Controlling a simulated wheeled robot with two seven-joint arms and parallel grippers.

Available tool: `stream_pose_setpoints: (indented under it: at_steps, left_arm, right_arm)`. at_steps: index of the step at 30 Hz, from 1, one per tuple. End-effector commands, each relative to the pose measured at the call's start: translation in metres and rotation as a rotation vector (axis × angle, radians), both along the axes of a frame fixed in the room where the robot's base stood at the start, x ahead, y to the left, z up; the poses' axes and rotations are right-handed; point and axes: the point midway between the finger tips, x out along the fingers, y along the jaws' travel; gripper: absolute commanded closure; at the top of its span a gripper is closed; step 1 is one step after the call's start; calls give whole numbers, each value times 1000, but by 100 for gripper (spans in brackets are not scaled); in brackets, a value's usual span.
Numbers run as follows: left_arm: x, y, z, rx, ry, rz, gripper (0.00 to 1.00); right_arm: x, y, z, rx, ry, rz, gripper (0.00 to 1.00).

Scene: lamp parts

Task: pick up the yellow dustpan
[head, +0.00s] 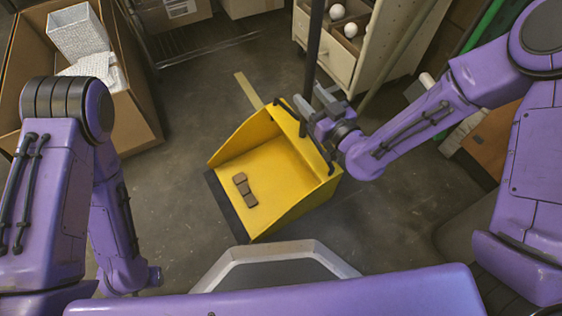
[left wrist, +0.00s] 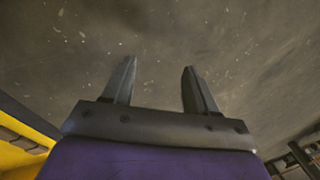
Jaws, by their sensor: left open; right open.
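The yellow dustpan (head: 270,160) stands on the floor in the middle of the head view, its open side facing lower left. My right gripper (head: 312,102) is open at the lower part of this handle, above the back edge. The fingers look to be beside or around the handle; I cannot tell which. My left gripper (left wrist: 155,85) is open and empty over bare floor in the left wrist view. A yellow part, probably the dustpan (left wrist: 20,150), shows at that view's lower left.
A cardboard box (head: 140,115) with white patterned containers (head: 80,35) stands at upper left. A cream drawer unit (head: 335,55) with white balls (head: 350,30) is close behind the handle. A wire shelf (head: 205,45) is at the back. Floor left of the dustpan is clear.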

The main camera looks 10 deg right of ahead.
Motion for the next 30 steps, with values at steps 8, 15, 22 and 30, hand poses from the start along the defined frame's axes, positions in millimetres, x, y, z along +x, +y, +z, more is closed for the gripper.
stream_pose_setpoints:
  at_steps: [8,15,22,30]
  left_arm:
    - [10,8,-8,26,-55,-12,42]
    - [10,7,-8,25,-54,-11,42]
    - [10,7,-7,25,-53,-11,42]
    - [-4,-4,10,-13,24,7,42]
  right_arm:
    - [17,9,0,0,0,0,48]
    - [17,9,0,0,1,1,97]
    - [18,9,3,7,-5,0,100]
    - [18,9,25,4,-7,1,100]
